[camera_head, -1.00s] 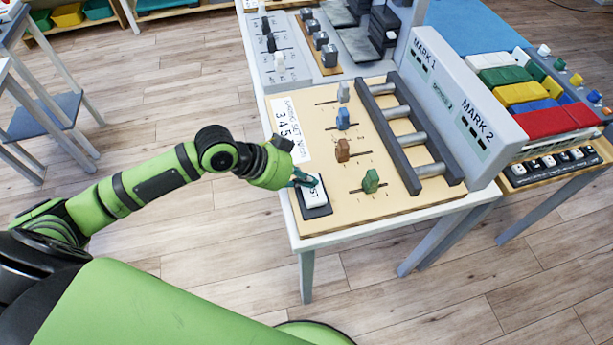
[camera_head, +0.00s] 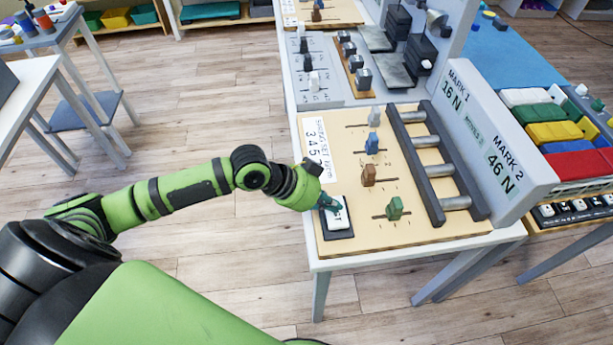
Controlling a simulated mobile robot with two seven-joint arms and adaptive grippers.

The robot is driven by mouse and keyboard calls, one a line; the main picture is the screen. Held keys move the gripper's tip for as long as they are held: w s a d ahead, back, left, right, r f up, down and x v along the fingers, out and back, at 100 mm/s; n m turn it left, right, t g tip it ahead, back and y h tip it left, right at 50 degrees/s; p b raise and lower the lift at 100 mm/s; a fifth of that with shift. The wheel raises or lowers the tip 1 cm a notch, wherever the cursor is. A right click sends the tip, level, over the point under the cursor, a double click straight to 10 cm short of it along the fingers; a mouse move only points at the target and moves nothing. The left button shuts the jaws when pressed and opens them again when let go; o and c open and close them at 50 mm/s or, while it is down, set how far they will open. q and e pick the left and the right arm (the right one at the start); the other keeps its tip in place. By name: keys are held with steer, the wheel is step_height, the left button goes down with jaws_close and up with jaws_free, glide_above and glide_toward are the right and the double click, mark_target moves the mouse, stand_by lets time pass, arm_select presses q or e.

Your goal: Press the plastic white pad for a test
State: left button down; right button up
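The white pad (camera_head: 338,217) with dark lettering sits in a black frame at the near left corner of the wooden board (camera_head: 405,236). My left gripper (camera_head: 331,205) is at the pad's upper left edge, its teal fingertips over or touching it; I cannot tell contact for sure. The fingers look close together, and nothing shows between them. The display panel (camera_head: 500,138) reads 16 N under MARK 1 and 46 N under MARK 2. My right gripper is out of the picture.
Grey, blue, brown and green (camera_head: 394,209) sliders stand on the board beside a dark roller rack (camera_head: 440,165). A printed card (camera_head: 317,150) lies at the board's left. Coloured blocks (camera_head: 553,133) lie right of the panel. The floor left of the table is open.

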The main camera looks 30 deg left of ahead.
arm_select(q)
steer(key=r, duration=0.1)
steer(key=r+p, duration=0.1)
steer(key=r, duration=0.1)
steer(key=shift+s+a+r, duration=0.15)
steer(key=shift+a+r, duration=0.1)
steer(key=shift+a, duration=0.05)
steer(key=b+v, duration=0.1)
steer(key=v, duration=0.8)
steer(key=shift+b, duration=0.4)
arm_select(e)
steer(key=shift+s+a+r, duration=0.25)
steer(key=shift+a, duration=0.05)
arm_select(q)
steer(key=shift+r, duration=0.15)
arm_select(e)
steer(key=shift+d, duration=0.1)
